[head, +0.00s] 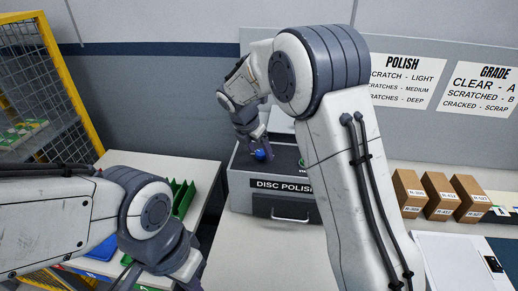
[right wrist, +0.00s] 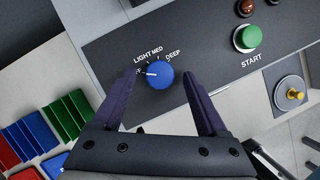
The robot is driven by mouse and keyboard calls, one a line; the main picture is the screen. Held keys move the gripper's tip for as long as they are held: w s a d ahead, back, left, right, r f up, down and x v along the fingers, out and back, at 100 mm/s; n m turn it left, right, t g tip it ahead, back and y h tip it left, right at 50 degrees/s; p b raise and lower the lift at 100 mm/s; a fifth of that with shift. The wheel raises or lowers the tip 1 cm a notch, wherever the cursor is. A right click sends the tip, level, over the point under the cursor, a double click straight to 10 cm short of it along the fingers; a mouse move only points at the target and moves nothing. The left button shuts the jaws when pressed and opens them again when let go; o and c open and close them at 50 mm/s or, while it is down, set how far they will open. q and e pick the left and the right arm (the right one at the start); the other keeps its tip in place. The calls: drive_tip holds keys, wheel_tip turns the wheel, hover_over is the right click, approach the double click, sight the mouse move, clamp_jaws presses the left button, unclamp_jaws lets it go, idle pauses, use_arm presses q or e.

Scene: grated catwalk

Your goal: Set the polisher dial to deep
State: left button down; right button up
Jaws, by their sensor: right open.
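The disc polisher (head: 240,184) is a grey box on the bench, labelled DISC POLISH in the head view. Its blue dial (right wrist: 160,75) shows on the dark top panel in the right wrist view, and also in the head view (head: 261,155). The white pointer mark faces left, toward a partly hidden label ending in F. LIGHT, MED and DEEP run around the dial from upper left to upper right. My right gripper (right wrist: 160,77) is open, its fingers on either side of the dial; I cannot tell whether they touch it. My left arm shows at lower left; its fingers are not visible.
A green START button (right wrist: 246,38) and a red light (right wrist: 244,7) are on the same panel. Cardboard boxes (head: 409,193) stand at right. A POLISH sign (head: 402,80) lists light, medium and deep scratches.

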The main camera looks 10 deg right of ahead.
clamp_jaws()
drive_tip(key=shift+r, duration=0.1)
